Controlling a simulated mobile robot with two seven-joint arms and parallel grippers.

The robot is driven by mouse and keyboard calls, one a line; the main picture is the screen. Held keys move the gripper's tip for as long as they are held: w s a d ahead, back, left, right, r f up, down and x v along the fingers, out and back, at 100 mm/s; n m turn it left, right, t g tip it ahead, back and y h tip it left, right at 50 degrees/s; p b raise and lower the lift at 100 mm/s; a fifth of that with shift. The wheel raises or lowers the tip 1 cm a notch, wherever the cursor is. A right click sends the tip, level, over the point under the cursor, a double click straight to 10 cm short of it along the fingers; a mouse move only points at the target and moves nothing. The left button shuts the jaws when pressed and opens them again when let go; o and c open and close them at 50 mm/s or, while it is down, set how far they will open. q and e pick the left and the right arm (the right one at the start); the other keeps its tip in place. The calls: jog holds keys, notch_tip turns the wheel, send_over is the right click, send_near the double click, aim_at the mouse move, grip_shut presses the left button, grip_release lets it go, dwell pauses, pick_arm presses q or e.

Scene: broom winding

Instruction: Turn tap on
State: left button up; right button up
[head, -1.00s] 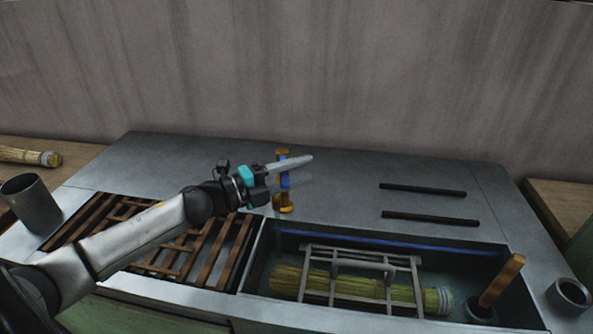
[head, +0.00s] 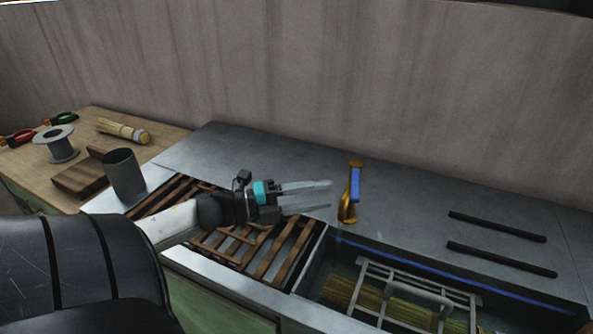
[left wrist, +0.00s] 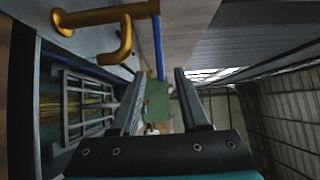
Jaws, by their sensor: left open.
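In the left wrist view, the tap (left wrist: 105,16) is at the upper left, and the blue handle (left wrist: 158,45) shows as a thin bar ahead of the two spread fingers (left wrist: 160,82). The handle is not gripped. My right gripper is not in view.
The sink (head: 318,262) holds a metal rack (head: 415,287) over a straw bundle. A wooden slatted grate (head: 255,250) lies left of it. Two black bars (head: 500,257) lie on the right counter. A grey cup (head: 124,176) stands at left, near a wire spool (head: 60,145).

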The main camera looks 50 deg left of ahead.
pick_arm(q)
jog(key=v, duration=0.4)
jog(key=shift+s, duration=0.1)
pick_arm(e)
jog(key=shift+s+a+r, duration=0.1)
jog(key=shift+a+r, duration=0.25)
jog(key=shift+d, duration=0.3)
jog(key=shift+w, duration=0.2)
